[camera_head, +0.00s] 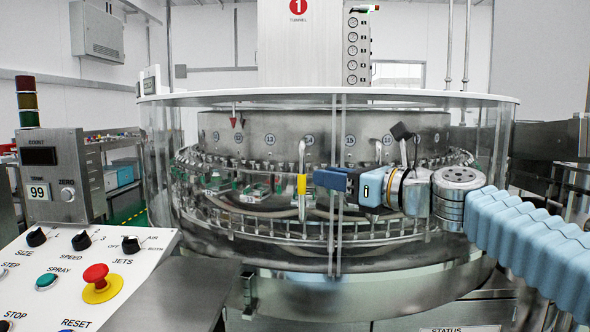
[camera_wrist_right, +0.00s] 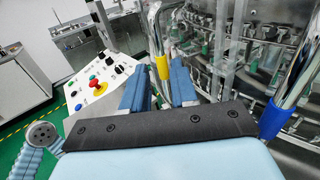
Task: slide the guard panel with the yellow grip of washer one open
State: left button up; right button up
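The yellow grip (camera_head: 301,184) sits on a metal handle at the front of washer one's clear round guard (camera_head: 260,120), under the red number 1 sign (camera_head: 298,6). My right gripper (camera_head: 318,178) reaches in from the right, its blue fingers just right of the yellow grip. In the right wrist view, the fingers (camera_wrist_right: 160,72) stand apart, and the yellow grip (camera_wrist_right: 162,67) shows in the gap at or just beyond their tips. I cannot tell whether they touch it. The panel's edges are hard to make out through the clear guard. My left gripper is not in view.
A control panel (camera_head: 80,270) with a red stop button (camera_head: 98,283) stands at the front left. A second handle with a blue grip (camera_wrist_right: 274,118) is at the right in the wrist view. A grey cabinet reading 99 (camera_head: 55,160) stands at the left.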

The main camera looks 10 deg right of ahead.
aim_at(304, 173)
jog(key=p+x, duration=0.1)
jog(key=x, duration=0.8)
jog(key=shift+w+a, duration=0.1)
jog(key=shift+c, duration=0.2)
grip_shut()
